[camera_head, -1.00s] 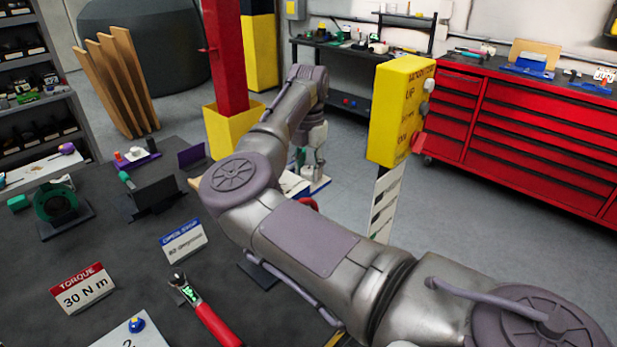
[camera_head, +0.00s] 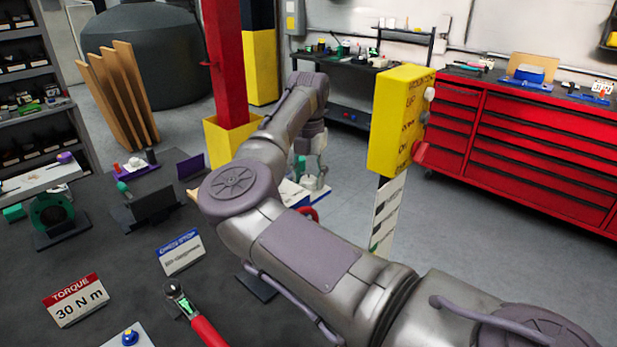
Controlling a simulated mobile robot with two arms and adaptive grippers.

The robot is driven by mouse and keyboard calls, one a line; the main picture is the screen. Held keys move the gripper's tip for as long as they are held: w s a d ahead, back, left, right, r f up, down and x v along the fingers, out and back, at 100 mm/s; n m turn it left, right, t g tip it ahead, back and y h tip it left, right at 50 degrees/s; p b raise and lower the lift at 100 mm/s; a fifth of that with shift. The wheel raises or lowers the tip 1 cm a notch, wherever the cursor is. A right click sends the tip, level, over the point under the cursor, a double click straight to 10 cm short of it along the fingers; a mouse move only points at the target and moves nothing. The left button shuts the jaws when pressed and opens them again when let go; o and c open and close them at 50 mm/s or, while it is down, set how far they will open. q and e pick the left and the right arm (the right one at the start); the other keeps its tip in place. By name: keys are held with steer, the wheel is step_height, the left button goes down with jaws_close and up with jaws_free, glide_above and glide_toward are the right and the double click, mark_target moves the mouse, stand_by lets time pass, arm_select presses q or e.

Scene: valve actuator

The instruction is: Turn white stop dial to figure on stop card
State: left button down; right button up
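The stop card (camera_head: 181,252) stands on the dark table left of my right arm, with a blue header reading "OPEN STOP"; its figure is too blurred to read surely. My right arm crosses the middle of the view. Its gripper (camera_head: 313,178) points down beyond the elbow, small and partly hidden, over a white and blue item (camera_head: 290,195). I cannot tell whether its fingers are open or touching anything. I cannot make out the white stop dial; my arm covers part of the table. A red curved part (camera_head: 308,213) shows behind the arm. My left gripper is not in view.
A torque card (camera_head: 75,299) reading 30 N m and a red-handled wrench (camera_head: 195,315) are at the front left. A yellow control box (camera_head: 398,120) stands right of the gripper. A red post (camera_head: 227,65) rises behind. Red drawers (camera_head: 545,140) line the back right.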

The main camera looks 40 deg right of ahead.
mark_target(309, 178)
steer(key=shift+o, duration=0.5)
steer(key=shift+r, duration=0.2)
step_height(309, 178, up, 12)
steer(key=shift+f, duration=0.2)
stand_by(0.4)
